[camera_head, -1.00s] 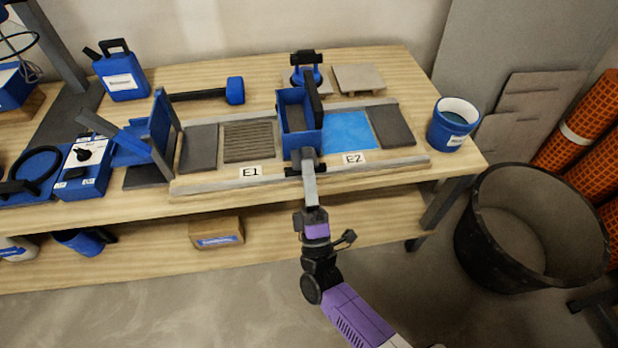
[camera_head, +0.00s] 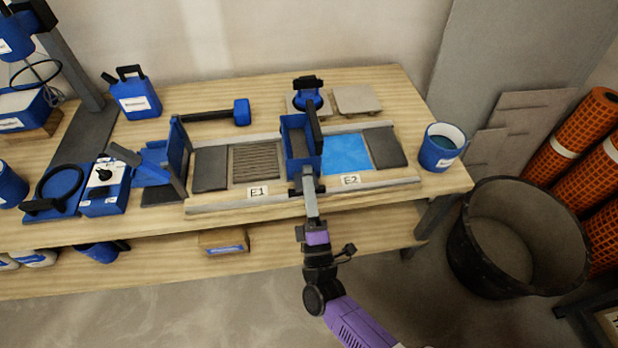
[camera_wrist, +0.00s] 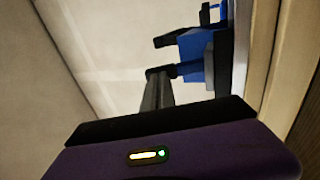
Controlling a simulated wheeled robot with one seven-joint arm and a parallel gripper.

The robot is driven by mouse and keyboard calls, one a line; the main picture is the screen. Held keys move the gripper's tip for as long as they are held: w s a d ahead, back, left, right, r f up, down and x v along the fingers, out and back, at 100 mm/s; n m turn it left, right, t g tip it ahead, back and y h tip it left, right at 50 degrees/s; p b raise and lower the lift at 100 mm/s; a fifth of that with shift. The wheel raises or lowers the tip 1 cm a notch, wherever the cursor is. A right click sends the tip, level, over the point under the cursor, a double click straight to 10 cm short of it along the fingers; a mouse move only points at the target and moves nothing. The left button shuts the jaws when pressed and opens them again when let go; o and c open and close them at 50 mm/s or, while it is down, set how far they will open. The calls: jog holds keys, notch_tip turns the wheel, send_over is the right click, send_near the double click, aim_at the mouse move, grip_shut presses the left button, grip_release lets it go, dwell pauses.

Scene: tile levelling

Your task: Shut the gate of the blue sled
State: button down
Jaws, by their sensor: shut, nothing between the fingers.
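The blue sled (camera_head: 291,137) is an open-topped blue box with a dark upright bar on its right side. It stands on the rails between the ribbed grey bed marked E1 and the blue bed marked E2. My gripper (camera_head: 308,176) is shut and empty, its grey end at the sled's near side. I cannot tell whether it touches the sled. The gate is not clearly made out, and my gripper hides part of the near side. In the wrist view, my gripper (camera_wrist: 159,76) points towards blue and dark parts (camera_wrist: 195,58), probably the sled.
A blue bucket (camera_head: 437,152) stands at the bench's right end. Grey tiles (camera_head: 357,99) lie behind the rails. A blue-headed mallet (camera_head: 241,112), a jug (camera_head: 135,98) and a blue bracket (camera_head: 176,150) are to the left. A large black tub (camera_head: 461,240) stands on the floor at right.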

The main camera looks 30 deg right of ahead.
aim_at(306, 169)
jog(key=r+g+p, duration=0.1)
jog(key=p, duration=0.2)
jog(key=w+r+g+p, duration=0.1)
jog(key=p, duration=0.3)
jog(key=g+y+p, duration=0.1)
jog(key=p, duration=0.3)
jog(key=shift+w+d+r, duration=0.3)
jog(key=shift+w+r, duration=0.05)
jog(key=shift+r, duration=0.05)
jog(key=shift+w+g+p, duration=0.25)
jog(key=shift+g+p, duration=0.35)
jog(key=shift+p, duration=0.2)
jog(key=shift+w+d+p, duration=0.1)
jog(key=shift+w+p, duration=0.05)
jog(key=shift+p, duration=0.25)
jog(key=shift+w+d+r+p, duration=0.1)
jog(key=shift+w+r+p, duration=0.05)
jog(key=shift+w+p, duration=0.15)
jog(key=shift+s, duration=0.1)
